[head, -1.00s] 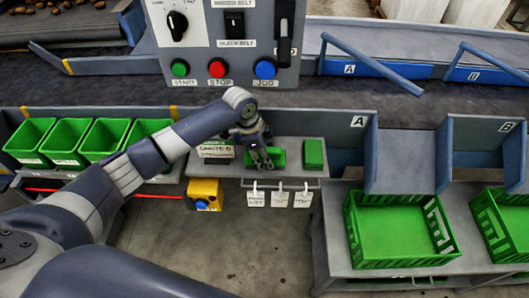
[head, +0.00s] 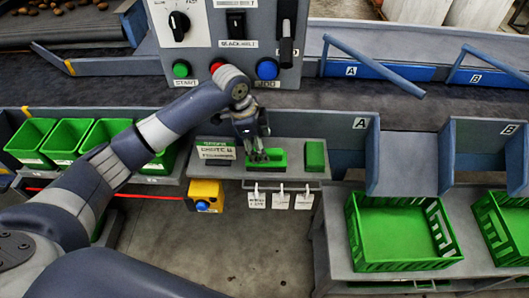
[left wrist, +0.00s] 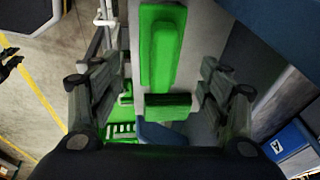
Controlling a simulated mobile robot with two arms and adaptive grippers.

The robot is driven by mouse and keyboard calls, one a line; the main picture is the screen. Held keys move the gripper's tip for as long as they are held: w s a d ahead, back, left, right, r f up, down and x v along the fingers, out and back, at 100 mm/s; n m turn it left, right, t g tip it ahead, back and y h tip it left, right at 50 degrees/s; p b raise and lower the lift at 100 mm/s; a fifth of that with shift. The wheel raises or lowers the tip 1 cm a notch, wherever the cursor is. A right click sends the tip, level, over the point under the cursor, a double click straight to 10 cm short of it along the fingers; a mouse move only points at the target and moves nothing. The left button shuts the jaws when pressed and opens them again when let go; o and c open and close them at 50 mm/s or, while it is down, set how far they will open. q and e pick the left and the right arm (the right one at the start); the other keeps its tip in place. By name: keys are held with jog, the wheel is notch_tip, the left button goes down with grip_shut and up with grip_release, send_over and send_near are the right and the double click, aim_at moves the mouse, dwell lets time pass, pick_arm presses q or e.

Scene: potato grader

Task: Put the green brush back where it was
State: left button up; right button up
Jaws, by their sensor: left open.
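A green brush (head: 268,160) with a raised ridge lies on a small grey shelf (head: 290,176) in the head view. In the left wrist view the brush (left wrist: 162,45) lies lengthwise between my fingers. My left gripper (head: 255,150) is over the brush in the head view, its fingers covering part of the brush. The left wrist view shows this gripper (left wrist: 162,65) open, with one finger on each side and gaps to the brush. A plain green block (head: 315,155) stands just right of the brush; it also shows in the left wrist view (left wrist: 167,107).
A labelled box (head: 216,149) is close left of the gripper. White tags (head: 281,200) hang from the shelf front. A yellow box with a blue button (head: 205,195) is lower left. Green bins (head: 67,137) are left, green crates (head: 405,265) right. The control panel (head: 228,45) rises behind.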

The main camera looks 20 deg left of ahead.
pick_arm(q)
jog(key=v, duration=0.5)
jog(key=shift+r, duration=0.2)
